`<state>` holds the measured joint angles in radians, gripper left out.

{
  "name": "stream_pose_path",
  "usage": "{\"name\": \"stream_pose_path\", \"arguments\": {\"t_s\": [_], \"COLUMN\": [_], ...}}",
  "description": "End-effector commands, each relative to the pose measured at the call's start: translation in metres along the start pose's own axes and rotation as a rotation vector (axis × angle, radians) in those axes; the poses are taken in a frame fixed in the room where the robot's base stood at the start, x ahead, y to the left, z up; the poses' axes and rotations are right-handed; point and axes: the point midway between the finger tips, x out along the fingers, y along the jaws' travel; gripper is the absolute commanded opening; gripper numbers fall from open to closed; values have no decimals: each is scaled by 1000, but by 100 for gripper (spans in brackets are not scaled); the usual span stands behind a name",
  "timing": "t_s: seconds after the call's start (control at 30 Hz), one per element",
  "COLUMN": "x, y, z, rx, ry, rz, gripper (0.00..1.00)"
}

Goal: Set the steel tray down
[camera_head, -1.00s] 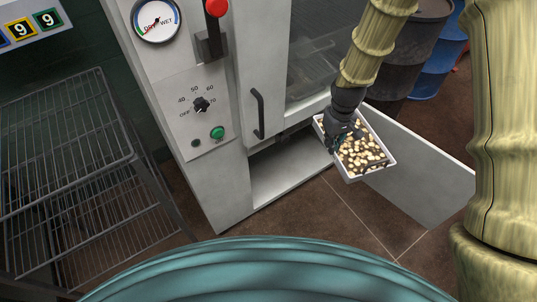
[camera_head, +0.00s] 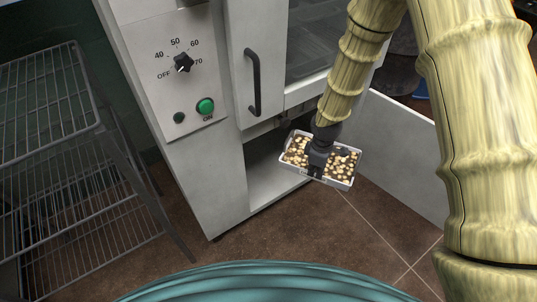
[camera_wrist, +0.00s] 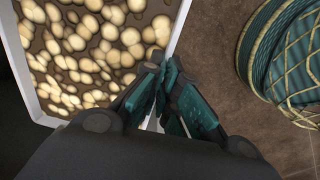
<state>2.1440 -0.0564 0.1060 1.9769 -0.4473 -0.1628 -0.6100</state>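The steel tray (camera_head: 335,184) is a shallow pale box filled with round cream pieces on a brown bed. In the head view it hangs in the air at the front of the open lower bay (camera_head: 262,178) of the white cabinet, looking slightly tilted. My gripper (camera_head: 315,170) is at its near wall. In the wrist view the dark fingers (camera_wrist: 163,100) are closed together on the tray's rim (camera_wrist: 180,25), with the contents to the left. The fingertips' exact contact is partly hidden.
The cabinet's lower door (camera_head: 400,150) stands open at right. A vertical handle (camera_head: 253,85) and a knob panel (camera_head: 180,90) are above left of the bay. A wire rack (camera_head: 75,180) stands at left. The brown tiled floor (camera_head: 370,225) in front is clear.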

Motion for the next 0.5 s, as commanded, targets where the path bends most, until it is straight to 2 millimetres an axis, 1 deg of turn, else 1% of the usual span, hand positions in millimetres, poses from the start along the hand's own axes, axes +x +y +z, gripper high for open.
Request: {"name": "stream_pose_path", "arguments": {"t_s": [0.03, 0.5], "x": [21, 126], "y": [1, 10], "z": [-4, -41], "rx": [-36, -407], "ry": [2, 13], "rz": [1, 9], "gripper": [0, 0]}}
